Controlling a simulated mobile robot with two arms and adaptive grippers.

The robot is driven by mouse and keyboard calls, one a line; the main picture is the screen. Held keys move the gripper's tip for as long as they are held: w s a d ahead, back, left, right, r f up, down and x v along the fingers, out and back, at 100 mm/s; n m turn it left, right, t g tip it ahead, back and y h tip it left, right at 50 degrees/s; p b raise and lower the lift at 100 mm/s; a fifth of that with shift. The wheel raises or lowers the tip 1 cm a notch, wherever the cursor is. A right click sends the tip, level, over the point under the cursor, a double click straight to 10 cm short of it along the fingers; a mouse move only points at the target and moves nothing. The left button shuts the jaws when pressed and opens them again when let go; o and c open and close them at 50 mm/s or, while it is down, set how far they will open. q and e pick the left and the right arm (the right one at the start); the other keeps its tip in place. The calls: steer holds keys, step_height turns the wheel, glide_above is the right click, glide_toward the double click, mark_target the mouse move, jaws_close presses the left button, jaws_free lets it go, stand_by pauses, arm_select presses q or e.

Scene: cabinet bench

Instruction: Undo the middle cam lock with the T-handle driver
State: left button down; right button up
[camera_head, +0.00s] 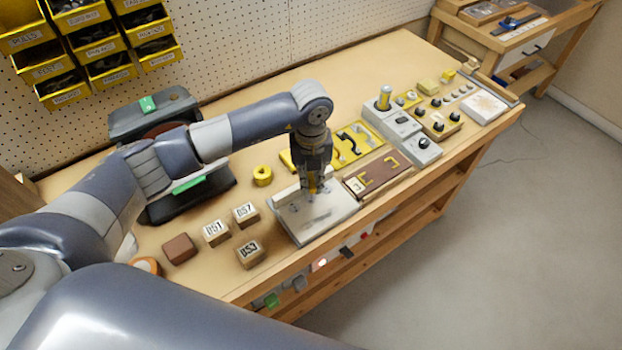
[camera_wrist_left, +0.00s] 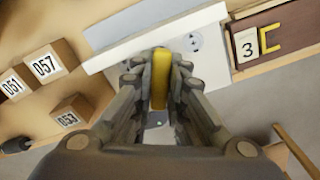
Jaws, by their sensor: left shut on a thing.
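My left gripper (camera_head: 314,190) points down over the pale grey panel (camera_head: 325,222) at the bench's front edge. It is shut on the yellow handle of the driver (camera_wrist_left: 160,78), which stands between the fingers in the wrist view. The driver's lower end is hidden, so I cannot tell whether it sits in a lock. In the wrist view, one round cam lock (camera_wrist_left: 193,41) shows on the panel (camera_wrist_left: 212,62), just beyond the fingers to the right. A small round detail shows low between the fingers; the middle lock cannot be made out. My right gripper is not in view.
Wooden blocks marked 051 (camera_head: 215,233), 057 (camera_head: 246,214) and 053 (camera_head: 250,254) stand left of the panel. A yellow ring (camera_head: 262,175) lies behind. A brown board with yellow brackets (camera_head: 378,175) is close on the right. Switch boxes (camera_head: 403,128) stand farther right.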

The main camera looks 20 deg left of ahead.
arm_select(q)
steer(key=shift+r, duration=0.1)
stand_by(0.3)
steer(key=shift+r+p, duration=0.4)
steer(key=shift+r, duration=0.1)
steer(key=shift+f+m+b, duration=0.15)
steer(key=shift+m+b, duration=0.4)
steer(key=shift+m, duration=0.05)
steer(key=m+b, duration=0.2)
steer(key=m, duration=0.2)
steer(key=shift+m+b, duration=0.4)
steer(key=shift+m+b, duration=0.6)
steer(key=shift+m, duration=0.1)
steer(key=m+b, duration=0.2)
steer(key=m, duration=0.1)
steer(key=shift+m, duration=0.3)
steer(key=shift+m+b, duration=0.5)
